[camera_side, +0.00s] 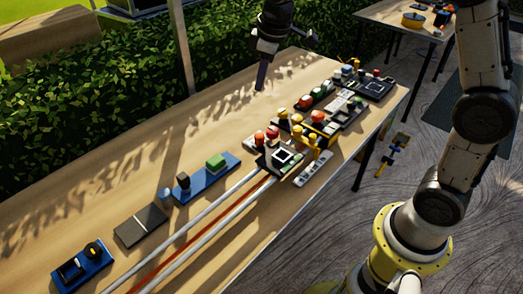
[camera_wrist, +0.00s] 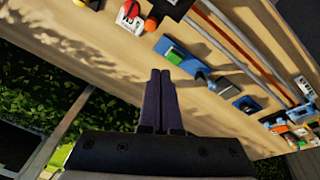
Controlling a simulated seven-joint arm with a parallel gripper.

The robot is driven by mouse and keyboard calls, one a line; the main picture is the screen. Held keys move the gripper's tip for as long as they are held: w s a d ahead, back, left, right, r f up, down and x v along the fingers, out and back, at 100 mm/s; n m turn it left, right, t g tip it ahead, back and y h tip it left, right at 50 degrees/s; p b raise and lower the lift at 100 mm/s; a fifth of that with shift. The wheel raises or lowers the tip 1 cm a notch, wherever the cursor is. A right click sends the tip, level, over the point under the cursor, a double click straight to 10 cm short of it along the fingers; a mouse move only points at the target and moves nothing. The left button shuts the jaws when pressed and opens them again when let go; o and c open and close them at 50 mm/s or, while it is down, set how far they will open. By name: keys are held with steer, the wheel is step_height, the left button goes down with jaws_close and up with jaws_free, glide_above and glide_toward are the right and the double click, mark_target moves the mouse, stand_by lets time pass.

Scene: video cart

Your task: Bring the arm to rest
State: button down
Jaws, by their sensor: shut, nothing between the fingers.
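My gripper (camera_side: 261,82) hangs above the back edge of the long wooden table (camera_side: 120,205), fingers pointing down. It also shows in the wrist view (camera_wrist: 160,75), where its two dark fingers lie side by side, shut, with nothing between them. The fingertips are apart from the objects on the table.
A crowded group of devices with red and yellow knobs (camera_side: 318,117) stands at the table's right. A blue board with a green block (camera_side: 215,163), a dark flat box (camera_side: 141,225) and a blue board (camera_side: 83,268) lie toward the left. Pale rails (camera_side: 195,240) run along the front. A hedge (camera_side: 90,110) stands behind.

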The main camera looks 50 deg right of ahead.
steer(key=s+r+m+t, duration=0.1)
steer(key=s+r, duration=0.3)
steer(key=s, duration=0.5)
steer(key=s+r+m+t, duration=0.15)
steer(key=s+r, duration=0.25)
steer(key=s, duration=0.5)
steer(key=s+f+m, duration=0.3)
steer(key=s+f, duration=0.4)
steer(key=s, duration=0.3)
steer(key=shift+s+d, duration=0.2)
steer(key=shift+d, duration=0.05)
